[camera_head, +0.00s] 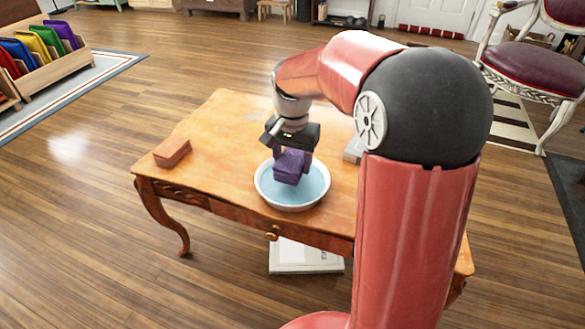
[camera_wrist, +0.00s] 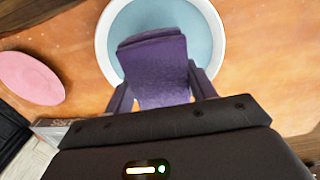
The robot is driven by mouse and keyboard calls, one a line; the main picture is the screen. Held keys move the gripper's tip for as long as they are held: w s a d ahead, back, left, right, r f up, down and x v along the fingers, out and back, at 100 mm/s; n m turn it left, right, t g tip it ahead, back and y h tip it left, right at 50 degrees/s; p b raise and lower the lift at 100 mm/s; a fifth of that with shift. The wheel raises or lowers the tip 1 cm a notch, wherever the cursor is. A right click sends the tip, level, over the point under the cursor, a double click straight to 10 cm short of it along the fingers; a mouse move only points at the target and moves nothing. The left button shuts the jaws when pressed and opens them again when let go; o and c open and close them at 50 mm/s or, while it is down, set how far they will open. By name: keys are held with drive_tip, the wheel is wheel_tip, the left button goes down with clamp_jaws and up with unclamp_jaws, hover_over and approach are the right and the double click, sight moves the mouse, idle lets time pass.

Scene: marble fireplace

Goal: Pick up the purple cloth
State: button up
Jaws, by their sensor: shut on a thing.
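The purple cloth (camera_head: 290,166) is a folded, block-like bundle. My gripper (camera_head: 292,158) is shut on it and holds it over the white bowl (camera_head: 262,198) of pale blue water on the wooden table. In the wrist view the cloth (camera_wrist: 155,70) sits between the two dark fingers (camera_wrist: 158,88), with the bowl's rim (camera_wrist: 103,40) around and behind it. I cannot tell whether the cloth's lower end touches the water.
A brown-red block (camera_head: 172,152) lies at the table's left end. A pink oval thing (camera_wrist: 30,78) lies beside the bowl in the wrist view. A grey item (camera_head: 353,150) is partly hidden behind my arm. The tabletop left of the bowl is mostly clear (camera_head: 215,150).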

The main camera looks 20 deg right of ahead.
sight(292, 158)
wheel_tip(292, 158, up, 16)
drive_tip(key=p, duration=0.2)
drive_tip(key=o, duration=0.4)
drive_tip(key=shift+c, duration=1.5)
